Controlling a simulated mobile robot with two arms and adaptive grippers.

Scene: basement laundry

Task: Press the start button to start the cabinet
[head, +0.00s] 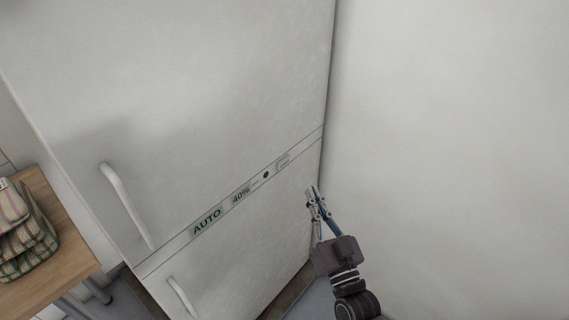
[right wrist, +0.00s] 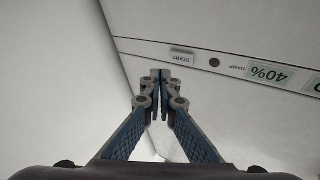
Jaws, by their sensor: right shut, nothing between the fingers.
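The white cabinet (head: 190,110) fills the left and middle of the head view. A narrow control strip crosses it between the upper and lower doors, with an AUTO label (head: 207,221), a 40% label (head: 241,194) and a dark round knob or dot (head: 266,174). The start button (head: 283,160) is a small rectangle at the strip's right end; its START lettering shows upside down in the right wrist view (right wrist: 182,58). My right gripper (head: 312,192) is shut and empty, below and right of the button in the head view. In the wrist view its tips (right wrist: 160,75) appear just short of the button. Contact is not visible.
The upper door has a vertical handle (head: 127,205) and the lower door another (head: 181,297). A bare pale wall (head: 450,130) stands right of the cabinet. A wooden table (head: 62,245) with folded plaid cloth (head: 25,235) is at the left edge.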

